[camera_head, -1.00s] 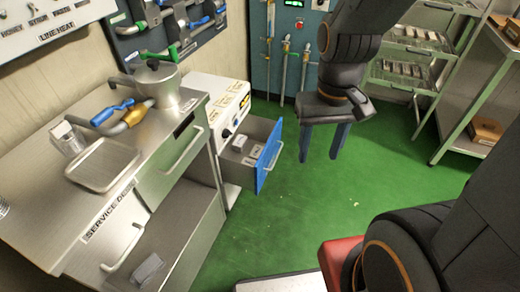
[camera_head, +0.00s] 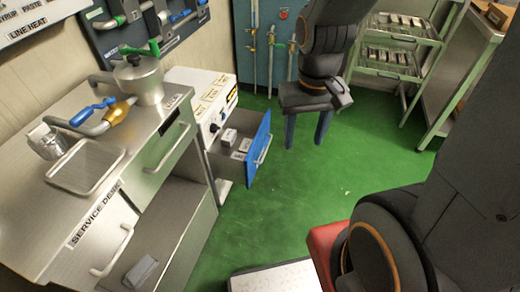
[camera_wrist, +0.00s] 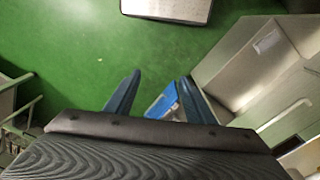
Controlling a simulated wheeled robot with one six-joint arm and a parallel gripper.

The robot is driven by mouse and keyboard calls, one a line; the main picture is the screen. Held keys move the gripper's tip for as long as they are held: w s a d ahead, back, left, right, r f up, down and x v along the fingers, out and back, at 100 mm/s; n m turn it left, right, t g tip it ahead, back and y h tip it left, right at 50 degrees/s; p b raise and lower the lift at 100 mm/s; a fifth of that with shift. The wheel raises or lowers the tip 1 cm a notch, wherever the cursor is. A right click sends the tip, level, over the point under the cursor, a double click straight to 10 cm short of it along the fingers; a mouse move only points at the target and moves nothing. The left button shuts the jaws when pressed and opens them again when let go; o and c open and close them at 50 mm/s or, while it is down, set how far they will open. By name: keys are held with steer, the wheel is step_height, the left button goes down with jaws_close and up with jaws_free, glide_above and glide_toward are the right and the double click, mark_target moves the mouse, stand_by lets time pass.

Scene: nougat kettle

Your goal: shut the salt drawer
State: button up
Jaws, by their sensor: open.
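A drawer with a blue front (camera_head: 258,151) stands pulled out of the white cabinet (camera_head: 205,92); I take it as the salt drawer, though no salt label is readable. Small grey blocks lie inside it. A pale bar handle crosses its front. My gripper (camera_head: 305,143) is open and empty, fingers pointing down, just right of and beyond the drawer front in the head view. I see a gap between them in that picture. In the wrist view the gripper (camera_wrist: 160,78) shows two parted blue fingers, with part of the blue drawer front (camera_wrist: 162,102) showing between them and partly hidden.
The steel service desk (camera_head: 105,215) stands left, with a kettle (camera_head: 137,80) and a tray (camera_head: 87,188) on top. Below is an open compartment with a grey block (camera_head: 140,272). Shelves (camera_head: 395,68) stand at the back right. Green floor (camera_head: 320,185) is clear right of the drawer.

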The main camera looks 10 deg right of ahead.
steer(key=w+d+f+t+b, duration=0.1)
steer(key=w+f+b, duration=0.1)
steer(key=w+f, duration=0.2)
steer(key=w+d+f+m+t+b, duration=0.1)
steer(key=w+f+b, duration=0.1)
steer(key=w+f, duration=0.2)
steer(key=w+d+f+m+t+b, duration=0.1)
steer(key=w+f+b, duration=0.1)
steer(key=w+f, duration=0.2)
step_height(320, 180, down, 3)
steer(key=shift+f, duration=0.1)
jaws_close()
steer(key=m+t+y+b, duration=0.2)
steer(key=t+y+b, duration=0.15)
steer(key=b, duration=0.35)
glide_toward(253, 154)
step_height(253, 154, down, 3)
steer(key=w, duration=0.1)
steer(key=shift+w+a+r+h, duration=0.2)
steer(key=shift+w+a+h, duration=0.25)
steer(key=shift+a, duration=0.35)
